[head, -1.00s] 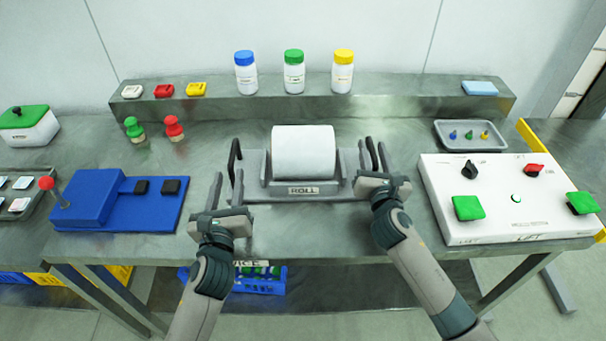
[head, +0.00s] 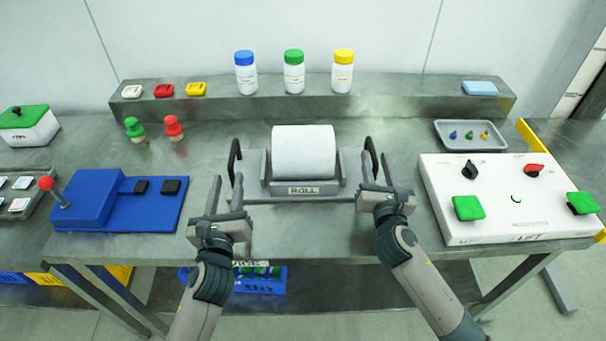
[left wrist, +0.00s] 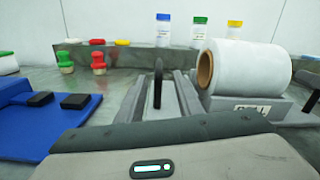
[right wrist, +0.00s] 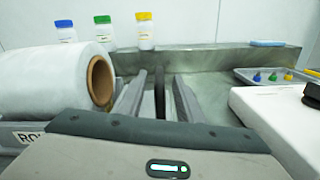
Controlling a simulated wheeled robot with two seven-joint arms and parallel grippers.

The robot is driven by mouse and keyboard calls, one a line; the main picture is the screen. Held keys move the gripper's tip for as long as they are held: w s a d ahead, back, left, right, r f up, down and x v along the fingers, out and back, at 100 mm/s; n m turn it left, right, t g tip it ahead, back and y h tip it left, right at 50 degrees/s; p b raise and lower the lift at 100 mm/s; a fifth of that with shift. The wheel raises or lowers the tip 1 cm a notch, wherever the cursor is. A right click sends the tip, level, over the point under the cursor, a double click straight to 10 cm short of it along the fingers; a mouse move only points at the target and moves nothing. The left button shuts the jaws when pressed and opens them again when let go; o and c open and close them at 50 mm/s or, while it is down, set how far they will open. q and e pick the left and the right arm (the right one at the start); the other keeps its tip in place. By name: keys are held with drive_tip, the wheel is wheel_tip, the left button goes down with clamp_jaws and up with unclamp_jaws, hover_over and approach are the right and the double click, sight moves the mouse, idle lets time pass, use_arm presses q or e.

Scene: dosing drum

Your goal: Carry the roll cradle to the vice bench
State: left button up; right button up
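The roll cradle (head: 258,190) is a grey stand on the steel bench with a large white roll (head: 303,152) in it and a "ROLL" label at its front. A dark upright handle stands at each end, the left handle (left wrist: 158,82) and the right handle (right wrist: 160,92). My left gripper (head: 229,182) is open at the left end, and the left handle shows between its fingers. My right gripper (head: 375,168) is open at the right end, with the right handle showing between its fingers. I cannot tell whether either gripper touches a handle. The vice bench is not identifiable.
A blue device (head: 118,203) with a red-knobbed lever lies left, a white control box (head: 505,205) right. A grey tray (head: 470,134) holds small coloured pieces. Bottles stand on the rear ledge (head: 400,93). A blue crate (head: 262,283) is under the bench.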

drive_tip(key=s, duration=0.8)
drive_tip(key=shift+d, duration=0.1)
idle(0.3)
